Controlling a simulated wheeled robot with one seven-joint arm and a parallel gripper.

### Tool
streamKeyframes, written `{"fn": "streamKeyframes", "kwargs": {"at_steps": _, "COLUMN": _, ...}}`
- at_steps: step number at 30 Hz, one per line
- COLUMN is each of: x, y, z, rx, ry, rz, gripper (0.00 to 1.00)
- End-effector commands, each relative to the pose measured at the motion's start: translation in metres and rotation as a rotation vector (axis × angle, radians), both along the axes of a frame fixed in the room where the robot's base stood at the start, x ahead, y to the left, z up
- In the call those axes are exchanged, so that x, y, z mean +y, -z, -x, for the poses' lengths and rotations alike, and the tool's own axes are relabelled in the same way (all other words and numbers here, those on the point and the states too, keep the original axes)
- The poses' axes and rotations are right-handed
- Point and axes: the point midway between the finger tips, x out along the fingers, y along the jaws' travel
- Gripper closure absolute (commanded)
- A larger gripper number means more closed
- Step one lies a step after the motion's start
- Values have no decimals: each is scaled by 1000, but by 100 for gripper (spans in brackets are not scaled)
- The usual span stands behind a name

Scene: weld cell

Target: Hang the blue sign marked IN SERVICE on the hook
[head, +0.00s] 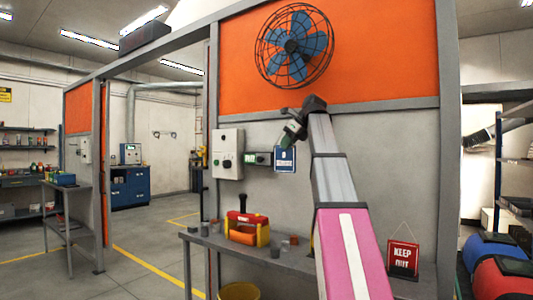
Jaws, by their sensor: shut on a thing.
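The blue sign (285,160) with a white border is upright in front of the grey wall panel, right of the control box. Its lettering is too small to read. My gripper (288,145) is just above the sign, at the end of my raised arm, and is shut on the sign's upper part. The fingers are small and partly lost against my wrist. I cannot make out the hook; it may be hidden behind my gripper or the sign. I cannot tell whether the sign touches the wall.
A grey control box (227,154) and a small green sign (250,159) are left of the blue sign. A caged fan (294,46) is above. Below, a bench (215,243) holds a red-yellow toolbox (247,229), several small cups and a red KEEP OUT sign (403,259).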

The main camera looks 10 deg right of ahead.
Motion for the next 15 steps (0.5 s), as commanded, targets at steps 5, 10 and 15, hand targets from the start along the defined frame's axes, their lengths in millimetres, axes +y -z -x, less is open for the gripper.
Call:
{"fn": "streamKeyframes", "kwargs": {"at_steps": 5, "x": -19, "y": -8, "z": 4, "rx": 5, "ry": 35, "rz": -3, "gripper": 100}}
{"fn": "streamKeyframes", "kwargs": {"at_steps": 10, "x": -23, "y": -8, "z": 3, "rx": 5, "ry": 40, "rz": -4, "gripper": 100}}
{"fn": "streamKeyframes", "kwargs": {"at_steps": 15, "x": -26, "y": -8, "z": 0, "rx": 5, "ry": 40, "rz": -3, "gripper": 100}}
